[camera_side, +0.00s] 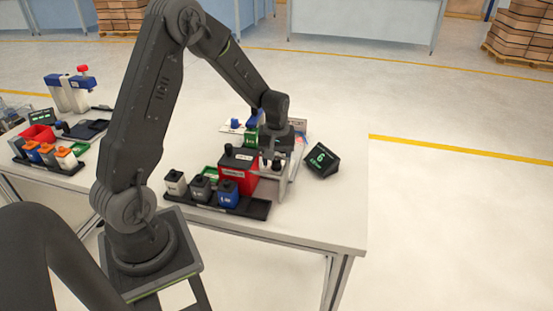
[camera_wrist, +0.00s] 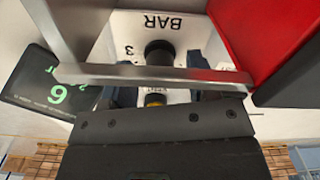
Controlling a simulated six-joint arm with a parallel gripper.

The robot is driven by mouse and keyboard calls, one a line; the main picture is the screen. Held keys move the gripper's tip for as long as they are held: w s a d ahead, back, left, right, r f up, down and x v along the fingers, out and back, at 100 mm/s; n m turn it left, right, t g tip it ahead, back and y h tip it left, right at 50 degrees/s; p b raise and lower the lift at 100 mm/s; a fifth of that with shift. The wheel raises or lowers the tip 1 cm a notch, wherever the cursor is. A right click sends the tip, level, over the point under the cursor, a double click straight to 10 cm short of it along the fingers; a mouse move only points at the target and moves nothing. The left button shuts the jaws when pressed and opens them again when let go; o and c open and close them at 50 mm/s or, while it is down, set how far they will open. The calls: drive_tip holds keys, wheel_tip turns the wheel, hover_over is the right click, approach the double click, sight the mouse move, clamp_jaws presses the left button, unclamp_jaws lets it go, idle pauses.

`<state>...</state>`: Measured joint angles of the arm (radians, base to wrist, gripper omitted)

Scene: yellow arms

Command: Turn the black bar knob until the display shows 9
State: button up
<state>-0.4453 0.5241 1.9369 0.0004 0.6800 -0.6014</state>
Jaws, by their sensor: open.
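The black bar knob (camera_wrist: 160,52) sits on a white panel (camera_wrist: 125,25) marked BAR, which appears upside down in the wrist view. My gripper (camera_wrist: 160,68) is open, with a bluish finger on either side of the knob and gaps showing beside it. Whether the fingertips reach down around the knob cannot be told. In the side view my gripper (camera_side: 277,156) is at the panel beside the red box. The display (camera_side: 321,160) is a dark tilted block with a green digit that reads 6. It also shows in the wrist view (camera_wrist: 55,88).
A metal bar (camera_wrist: 160,77) crosses in front of the knob and hides part of the fingers. A red box (camera_side: 237,172) stands close on the left. A black tray (camera_side: 257,209) with grey, dark and blue blocks lies in front. The table's right end is clear.

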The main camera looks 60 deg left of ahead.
drive_tip(key=shift+f, duration=0.25)
drive_tip(key=c, duration=0.9)
drive_tip(key=shift+m, duration=0.3)
drive_tip(key=m, duration=1.1)
drive_tip(key=shift+m, duration=0.3)
